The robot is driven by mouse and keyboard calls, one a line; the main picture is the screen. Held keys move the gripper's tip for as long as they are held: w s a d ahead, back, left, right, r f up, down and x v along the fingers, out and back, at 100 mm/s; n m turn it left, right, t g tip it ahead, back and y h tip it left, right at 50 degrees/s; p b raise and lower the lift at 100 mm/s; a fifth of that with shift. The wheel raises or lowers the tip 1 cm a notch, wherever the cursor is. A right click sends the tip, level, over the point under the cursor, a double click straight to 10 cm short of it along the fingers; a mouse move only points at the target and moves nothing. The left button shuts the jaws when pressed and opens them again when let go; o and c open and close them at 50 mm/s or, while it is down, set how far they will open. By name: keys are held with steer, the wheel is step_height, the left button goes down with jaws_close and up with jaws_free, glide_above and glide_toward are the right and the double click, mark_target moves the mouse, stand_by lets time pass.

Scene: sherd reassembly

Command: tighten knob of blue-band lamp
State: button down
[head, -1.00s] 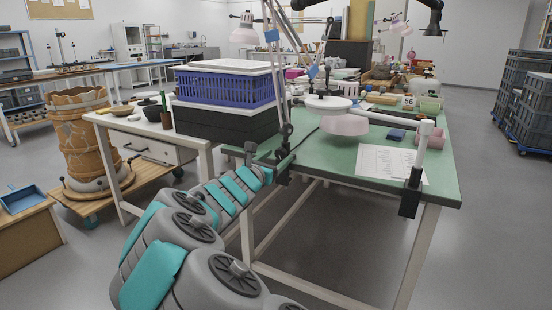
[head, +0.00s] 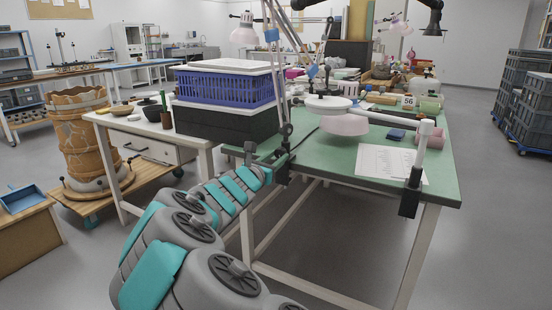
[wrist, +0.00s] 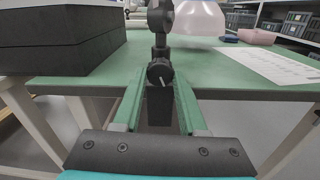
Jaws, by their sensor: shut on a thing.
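The blue-band lamp has thin arms with blue bands (head: 272,35) rising from the front left edge of the green table. Its black clamp (wrist: 160,105) sits at the table edge in the wrist view. The clamp's round dark knob (wrist: 160,73) bears a pale line, tilted slightly off upright. My gripper (wrist: 160,83) has its two green fingers on either side of the knob and is shut on it. In the head view, my gripper (head: 280,166) reaches the clamp at the table edge, and the knob is too small to make out there.
A blue crate on a black box (head: 225,122) stands left of the clamp; the black box (wrist: 60,35) is close in the wrist view. A second clamp (head: 408,192) holds a white post at the right corner. Paper sheets (head: 390,163) lie on the green table (head: 325,155).

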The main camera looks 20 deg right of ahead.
steer(key=m+b, duration=0.1)
steer(key=b, duration=0.1)
steer(key=shift+f+m+b, duration=0.25)
steer(key=shift+m+b, duration=0.1)
steer(key=shift+m, duration=0.05)
steer(key=m+b, duration=0.2)
steer(key=m, duration=0.1)
steer(key=shift+r, duration=0.25)
steer(key=shift+c, duration=2.3)
jaws_free()
steer(key=v, duration=0.8)
